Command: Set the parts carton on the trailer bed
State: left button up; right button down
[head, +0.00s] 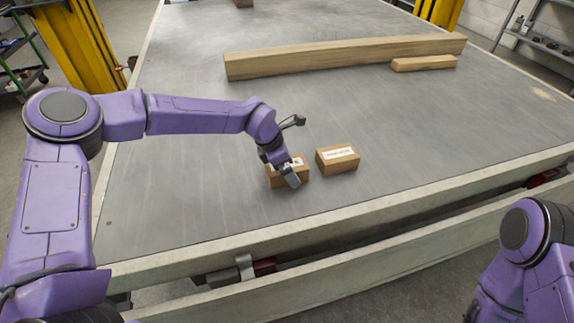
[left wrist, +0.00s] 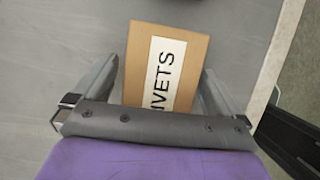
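A small brown carton (head: 274,176) with a white label sits on the grey trailer bed (head: 200,190), near its front edge. My left gripper (head: 291,178) is down over it and hides part of it. In the left wrist view the carton (left wrist: 140,60) lies between the two fingers (left wrist: 161,75); its label shows "IVETS". A narrow gap shows beside the left finger, so the gripper looks open around the carton. A second, similar labelled carton (head: 338,164) stands just right of it on the bed. My right arm shows at the lower right; its gripper is out of view.
A long timber beam (head: 340,59) lies across the bed farther back, with a short wood block (head: 424,64) in front of its right end. Yellow posts (head: 80,45) stand beyond the left side. The bed right of the cartons is clear.

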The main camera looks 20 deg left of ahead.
pick_arm(q)
jog(key=shift+r, duration=0.3)
jog(key=v, duration=1.2)
jog(key=shift+p, duration=0.35)
jog(key=shift+f, duration=0.1)
